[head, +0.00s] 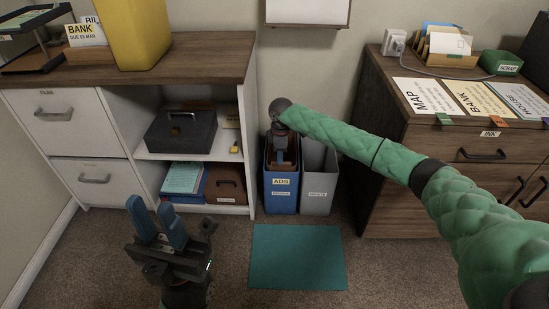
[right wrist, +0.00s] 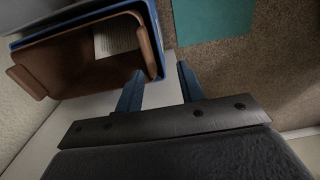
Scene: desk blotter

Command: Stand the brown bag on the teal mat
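The teal mat (head: 297,257) lies bare on the carpet, and part of it shows in the right wrist view (right wrist: 213,20). A brown, open-topped bag (right wrist: 62,68) with a pale paper inside stands in the blue bin (head: 281,205) labelled ADS; in the head view my right gripper mostly hides it. My right gripper (right wrist: 160,70) points down at this bin, its fingers apart, one near the bag's and bin's corner. I cannot tell whether it touches. A brown case (head: 228,183) with a handle sits on the lower shelf. My left gripper (head: 172,223) is open and empty in front of the cabinet.
A grey bin (head: 318,190) stands right of the blue bin. The white cabinet (head: 95,130) is at left, with a dark box (head: 180,132) on its shelf. A wooden drawer unit (head: 420,200) stands at right. Carpet around the mat is clear.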

